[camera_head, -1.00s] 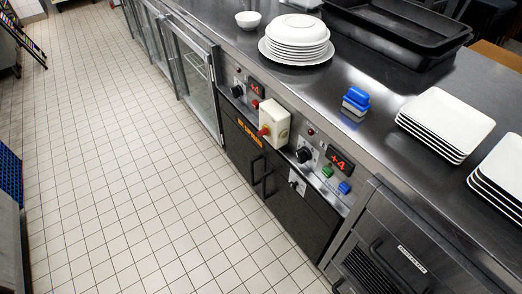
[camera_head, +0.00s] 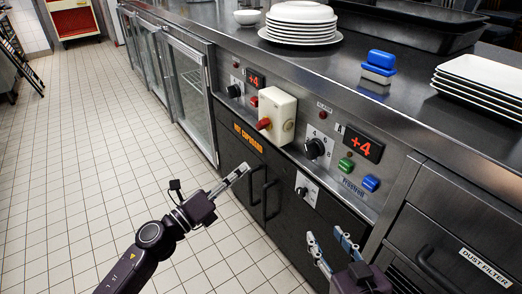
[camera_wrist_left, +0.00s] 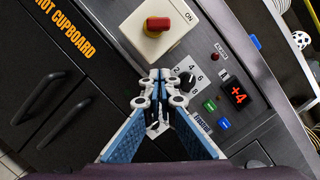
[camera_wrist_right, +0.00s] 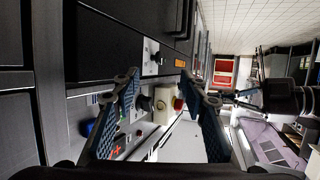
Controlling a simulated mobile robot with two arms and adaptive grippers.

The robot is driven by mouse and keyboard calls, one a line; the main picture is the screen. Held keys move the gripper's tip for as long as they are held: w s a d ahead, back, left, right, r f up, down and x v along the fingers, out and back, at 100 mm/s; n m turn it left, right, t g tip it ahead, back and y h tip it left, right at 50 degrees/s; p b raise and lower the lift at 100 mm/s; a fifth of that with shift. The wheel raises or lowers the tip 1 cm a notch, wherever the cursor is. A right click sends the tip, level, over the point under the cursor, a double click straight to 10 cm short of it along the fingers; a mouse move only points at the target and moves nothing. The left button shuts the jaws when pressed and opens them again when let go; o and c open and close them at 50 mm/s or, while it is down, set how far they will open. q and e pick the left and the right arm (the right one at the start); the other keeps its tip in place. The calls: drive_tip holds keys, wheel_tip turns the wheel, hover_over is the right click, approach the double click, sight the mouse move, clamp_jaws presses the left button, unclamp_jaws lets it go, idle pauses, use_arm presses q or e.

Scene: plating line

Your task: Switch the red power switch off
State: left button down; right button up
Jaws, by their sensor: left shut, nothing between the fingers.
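The red power switch (camera_head: 264,124) is a red knob on a cream box (camera_head: 279,116) on the steel control panel. In the left wrist view the red knob (camera_wrist_left: 157,24) sits on a yellow base, just beyond my fingertips. My left gripper (camera_head: 246,170) is shut and empty, in front of the black cupboard, below and apart from the switch. It also shows in the left wrist view (camera_wrist_left: 156,78). My right gripper (camera_head: 329,240) is open and empty, low in front of the panel's right part. The red knob (camera_wrist_right: 178,104) shows between its fingers in the right wrist view.
A black dial (camera_head: 315,148), a green button (camera_head: 346,165), a blue button (camera_head: 370,183) and a red +4 display (camera_head: 361,147) lie right of the box. Cupboard handles (camera_head: 270,200) stick out below. Plates (camera_head: 302,22) stand on the counter. The tiled floor (camera_head: 90,170) is clear.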

sight(264, 124)
use_arm(q)
drive_tip(key=shift+s+d+r+m, duration=0.1)
drive_tip(key=shift+d+r+m, duration=0.1)
drive_tip(key=shift+r+m, duration=0.1)
use_arm(e)
drive_tip(key=shift+r, duration=0.4)
use_arm(q)
drive_tip(key=x, duration=0.3)
drive_tip(key=a+r+x, duration=0.1)
drive_tip(key=x, duration=0.3)
drive_tip(key=w+x, duration=0.1)
drive_tip(key=x, duration=0.2)
drive_tip(key=shift+w+r+b, duration=0.25)
drive_tip(key=shift+w+b, duration=0.05)
drive_tip(key=shift+b, duration=0.05)
drive_tip(key=shift+w+a+r, duration=0.35)
drive_tip(key=shift+w+r, duration=0.05)
drive_tip(key=shift+r, duration=0.05)
use_arm(e)
drive_tip(key=shift+w+a+r+t+y, duration=0.2)
drive_tip(key=shift+r+t, duration=0.25)
drive_tip(key=shift+r, duration=0.35)
drive_tip(key=shift+w+a+r+t+y, duration=0.15)
drive_tip(key=shift+w+r+t, duration=0.1)
drive_tip(key=shift+r+t, duration=0.4)
drive_tip(key=shift+w+a+r+t+y, duration=0.1)
drive_tip(key=shift+w+a+r+t, duration=0.15)
drive_tip(key=shift+r, duration=0.65)
drive_tip(key=shift+s+d, duration=0.1)
